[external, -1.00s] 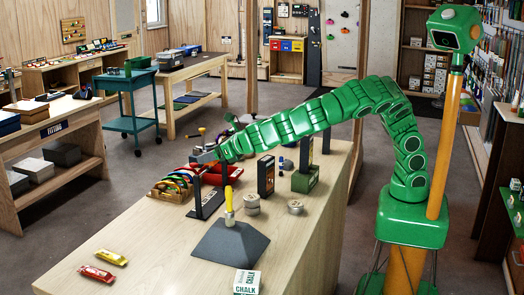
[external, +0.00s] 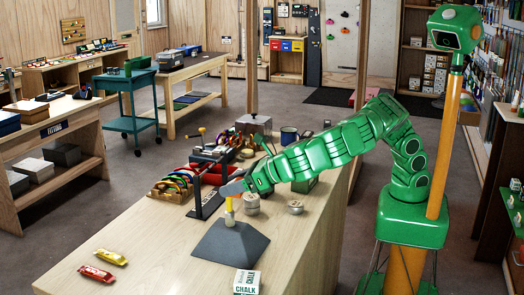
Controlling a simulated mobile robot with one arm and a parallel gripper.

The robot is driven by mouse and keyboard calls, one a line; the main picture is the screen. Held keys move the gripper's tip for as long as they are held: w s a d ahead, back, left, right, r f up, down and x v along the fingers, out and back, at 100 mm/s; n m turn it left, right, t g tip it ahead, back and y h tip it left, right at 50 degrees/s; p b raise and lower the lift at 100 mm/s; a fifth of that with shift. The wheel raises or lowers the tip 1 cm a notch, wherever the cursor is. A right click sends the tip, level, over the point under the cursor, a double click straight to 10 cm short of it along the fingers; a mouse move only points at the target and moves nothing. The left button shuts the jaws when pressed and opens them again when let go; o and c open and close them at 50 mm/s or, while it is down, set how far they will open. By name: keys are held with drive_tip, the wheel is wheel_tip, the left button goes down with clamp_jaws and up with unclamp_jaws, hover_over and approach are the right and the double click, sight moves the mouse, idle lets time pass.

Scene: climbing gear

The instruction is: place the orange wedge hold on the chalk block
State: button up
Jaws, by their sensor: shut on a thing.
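My gripper (external: 231,189) is shut over the counter, just above a grey pyramid-shaped block (external: 228,246). A small orange patch, which seems to be the orange wedge hold (external: 237,196), shows at its fingertips; most of it is hidden or too small to make out. A yellow upright piece with a pale foot (external: 230,217) stands on the pyramid's top, right below my gripper, partly covered by it. The white chalk block (external: 246,282) with green lettering sits at the counter's front edge, in front of the pyramid and well below my gripper.
A dark upright stand (external: 206,196) is close left of my gripper. Stacked grey discs (external: 251,204) and a single one (external: 296,207) are to the right. Colourful coils (external: 172,187) lie behind. A yellow bar (external: 110,257) and red bar (external: 96,273) lie at the left; counter between is clear.

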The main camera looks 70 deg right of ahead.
drive_tip(key=s+d+f+m+h, duration=0.1)
drive_tip(key=s+f, duration=0.2)
drive_tip(key=s, duration=0.4)
drive_tip(key=s+d+f+h, duration=0.1)
drive_tip(key=s+f, duration=0.1)
drive_tip(key=s, duration=0.5)
hover_over(248, 277)
drive_tip(key=shift+s+d+f, duration=0.1)
drive_tip(key=shift+f, duration=2.25)
drive_tip(key=shift+s+d+f, duration=0.1)
drive_tip(key=shift+f, duration=2.2)
drive_tip(key=shift+w+a+f, duration=0.2)
drive_tip(key=shift+f, duration=1.7)
